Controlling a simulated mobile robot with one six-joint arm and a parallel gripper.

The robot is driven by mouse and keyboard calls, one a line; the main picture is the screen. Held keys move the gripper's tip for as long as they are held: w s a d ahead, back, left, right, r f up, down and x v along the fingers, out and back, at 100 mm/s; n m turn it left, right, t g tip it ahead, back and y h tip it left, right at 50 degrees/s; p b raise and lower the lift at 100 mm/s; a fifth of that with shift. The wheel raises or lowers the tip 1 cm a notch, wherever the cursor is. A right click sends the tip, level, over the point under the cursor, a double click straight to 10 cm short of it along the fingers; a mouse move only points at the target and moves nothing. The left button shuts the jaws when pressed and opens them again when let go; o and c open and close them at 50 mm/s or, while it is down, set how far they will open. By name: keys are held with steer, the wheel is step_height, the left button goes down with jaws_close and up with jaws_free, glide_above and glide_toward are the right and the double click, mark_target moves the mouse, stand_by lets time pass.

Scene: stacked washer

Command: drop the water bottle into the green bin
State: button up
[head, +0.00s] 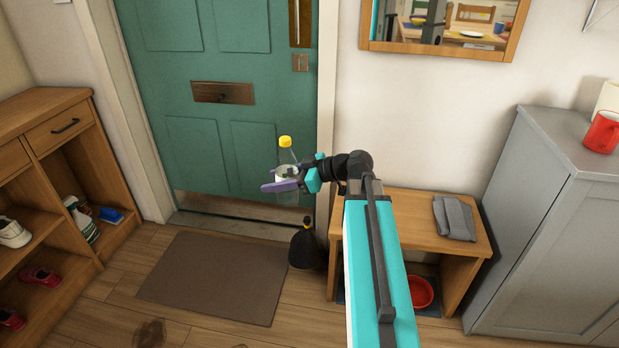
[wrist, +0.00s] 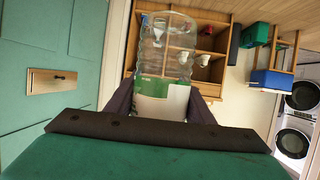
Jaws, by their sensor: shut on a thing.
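My gripper (head: 290,184) is shut on the water bottle (head: 287,155) and holds it upright in front of the teal door. The bottle is clear with a yellow cap. In the wrist view the bottle (wrist: 165,50) stands between the two dark fingers (wrist: 160,102), with a green and white label near them. A small green box (wrist: 257,34) shows at the upper right of the wrist view, far beyond the bottle; I cannot tell for sure that it is the green bin. No green bin shows in the head view.
A black bag (head: 307,249) stands on the floor by the wooden bench (head: 400,215). A red bowl (head: 420,292) is under the bench. A shoe rack (head: 75,175) is at left, a grey cabinet (head: 550,230) at right. A blue box (wrist: 272,82) shows in the wrist view. The doormat (head: 215,278) is clear.

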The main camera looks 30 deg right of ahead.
steer(key=a+r+n+g, duration=0.1)
steer(key=a, duration=0.5)
steer(key=shift+s+r+n+y, duration=0.2)
steer(key=shift+s+n+y, duration=0.1)
steer(key=shift+s+y, duration=0.1)
steer(key=shift+a, duration=0.1)
